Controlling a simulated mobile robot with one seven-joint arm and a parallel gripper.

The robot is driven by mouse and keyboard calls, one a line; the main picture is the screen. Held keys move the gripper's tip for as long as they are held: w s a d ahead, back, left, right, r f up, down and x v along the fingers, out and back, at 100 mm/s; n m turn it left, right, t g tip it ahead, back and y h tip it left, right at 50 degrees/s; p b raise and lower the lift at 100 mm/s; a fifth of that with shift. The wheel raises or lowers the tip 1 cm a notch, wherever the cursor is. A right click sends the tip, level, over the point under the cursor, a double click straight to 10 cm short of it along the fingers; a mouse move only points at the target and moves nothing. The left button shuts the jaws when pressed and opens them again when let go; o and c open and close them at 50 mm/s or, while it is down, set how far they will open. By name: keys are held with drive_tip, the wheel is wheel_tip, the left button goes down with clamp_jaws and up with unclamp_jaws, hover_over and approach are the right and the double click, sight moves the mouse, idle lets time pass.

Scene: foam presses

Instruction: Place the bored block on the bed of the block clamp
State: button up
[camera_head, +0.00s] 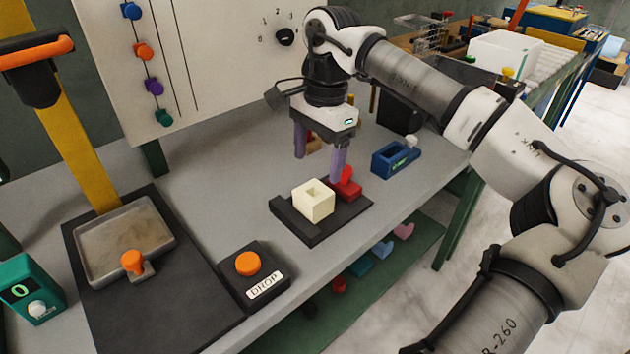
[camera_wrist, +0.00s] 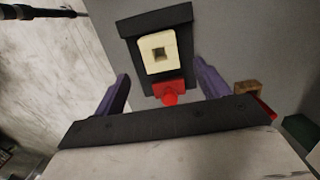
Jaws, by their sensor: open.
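The bored block (camera_head: 313,201) is a cream cube with a square hole in its top. It sits on the dark bed of the block clamp (camera_head: 313,233), and also shows there in the wrist view (camera_wrist: 174,60). The clamp's red jaw (camera_head: 346,188) stands beside the block, with a red knob behind it. A dark raised wall stands on the block's other side. My gripper (camera_head: 319,168) is open and empty, its purple fingers apart, above and behind the block and near the red jaw. In the wrist view the fingers lie either side of the red jaw.
A drop press with an orange button (camera_head: 247,263) and a tray (camera_head: 122,245) stands to the left. A blue fixture (camera_head: 396,158) is to the right of the clamp. A brown block (camera_wrist: 247,87) lies near my gripper. The bench's front edge runs close to the clamp.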

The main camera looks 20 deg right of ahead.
sight(319, 188)
drive_tip(key=shift+d+r, duration=0.2)
drive_tip(key=shift+r, duration=1.35)
